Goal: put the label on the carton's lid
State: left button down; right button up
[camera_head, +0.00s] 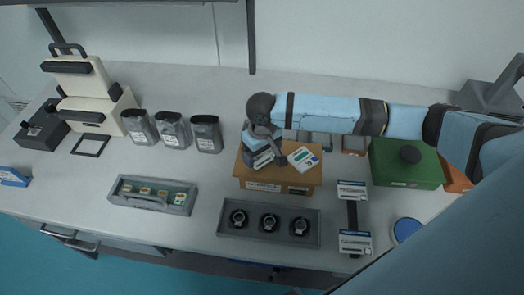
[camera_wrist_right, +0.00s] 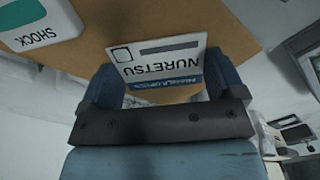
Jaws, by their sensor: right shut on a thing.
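The brown carton (camera_head: 257,176) stands mid-table, its lid (camera_wrist_right: 110,20) upward. My right gripper (camera_head: 264,158) is above the left part of the lid, pointing down. In the wrist view the right gripper (camera_wrist_right: 158,85) is shut on a white label (camera_wrist_right: 158,62) with a blue band and the word NURETSU. The label is at or just above the lid; I cannot tell whether it touches. A white and green SHOCK card (camera_head: 303,158) lies on the lid to the right, also in the wrist view (camera_wrist_right: 40,25). My left gripper is not in view.
A grey tray with several round parts (camera_head: 228,225) is in front of the carton. A label stand (camera_head: 352,218) and green box (camera_head: 405,172) are right.

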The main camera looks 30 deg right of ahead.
aim_at(262, 155)
jog(key=shift+f, duration=0.15)
jog(key=shift+s+f, duration=0.2)
jog(key=shift+f, duration=0.05)
jog(key=shift+s+f+p, duration=0.2)
jog(key=shift+f+p, duration=0.1)
jog(key=shift+f, duration=0.1)
jog(key=o, duration=0.6)
jog(key=shift+a, duration=0.1)
jog(key=shift+o, duration=0.2)
jog(key=shift+w+r+b, duration=0.1)
jog(key=shift+r+b, duration=0.15)
jog(key=shift+b, duration=0.25)
notch_tip(262, 155, up, 13)
jog(key=shift+w, duration=0.3)
